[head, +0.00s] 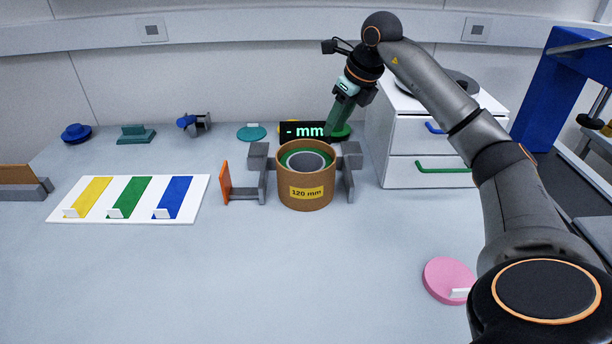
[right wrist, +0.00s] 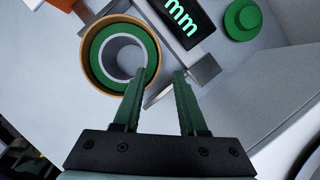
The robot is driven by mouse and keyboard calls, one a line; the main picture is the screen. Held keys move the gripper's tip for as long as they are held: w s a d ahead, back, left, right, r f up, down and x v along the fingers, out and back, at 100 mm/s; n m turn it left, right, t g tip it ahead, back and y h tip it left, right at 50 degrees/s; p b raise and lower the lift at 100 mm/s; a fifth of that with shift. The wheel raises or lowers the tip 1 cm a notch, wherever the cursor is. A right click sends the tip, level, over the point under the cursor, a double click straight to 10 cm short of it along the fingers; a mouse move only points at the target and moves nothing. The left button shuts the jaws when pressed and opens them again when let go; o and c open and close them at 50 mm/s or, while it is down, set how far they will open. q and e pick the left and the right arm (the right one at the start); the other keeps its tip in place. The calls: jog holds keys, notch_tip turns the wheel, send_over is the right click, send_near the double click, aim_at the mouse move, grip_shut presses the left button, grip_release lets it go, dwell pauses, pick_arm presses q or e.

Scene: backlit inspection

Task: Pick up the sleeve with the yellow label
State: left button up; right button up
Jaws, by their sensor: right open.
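The sleeve with the yellow label (head: 305,203) is a brown, upright open cylinder on the table, and its label reads 120 mm. It stands between the grey jaws of a gauge (head: 353,170). Inside it, a green ring and a pale grey ring show at the top. In the right wrist view the sleeve (right wrist: 88,68) is seen from above at the upper left. My right gripper (right wrist: 157,78) is open and empty, with green fingers. In the head view my right gripper (head: 332,130) is above and behind the sleeve, to its right. My left gripper is not in view.
A black display (head: 304,131) reading "- mm" stands behind the sleeve. A white board (head: 148,191) with yellow, green and blue strips lies at left. A white drawer unit (head: 395,150) stands right. A pink disc (head: 447,277) lies front right. The front middle table is clear.

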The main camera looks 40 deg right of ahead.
jog(key=shift+x, duration=3.05)
grip_shut()
